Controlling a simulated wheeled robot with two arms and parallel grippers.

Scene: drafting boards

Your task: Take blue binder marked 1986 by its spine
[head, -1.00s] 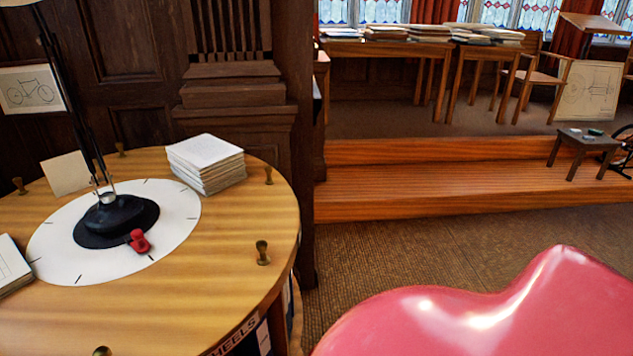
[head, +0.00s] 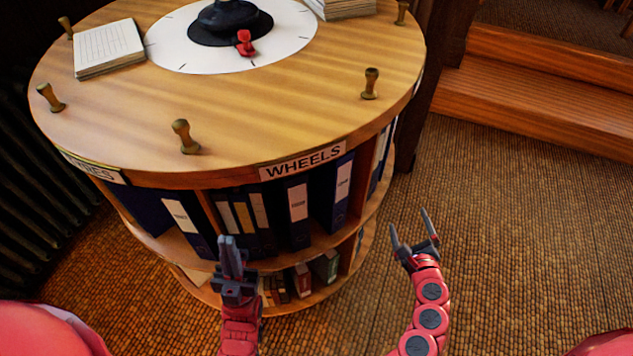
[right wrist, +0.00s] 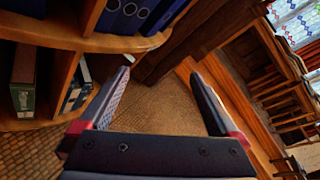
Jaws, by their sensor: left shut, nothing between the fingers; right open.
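Several dark blue binders stand upright on the upper shelf of a round wooden stand, such as one under the WHEELS sign (head: 341,187), one beside it (head: 298,212) and one further left (head: 183,222). The year marks on their spine labels are too small to read, so I cannot tell which is 1986. My left gripper (head: 232,243) is shut and empty in front of the shelf. My right gripper (head: 410,222) is open and empty, right of the stand, apart from the binders. In the right wrist view, blue binders (right wrist: 128,16) show at the top, beyond the open fingers.
The round wooden top (head: 330,95) overhangs the shelf and carries brass knobs (head: 182,137), a paper stack (head: 110,50) and a lamp base (head: 228,22). A lower shelf holds smaller books (head: 302,280). Wooden steps (head: 545,85) rise at the upper right. Carpet (head: 500,220) is clear at the right.

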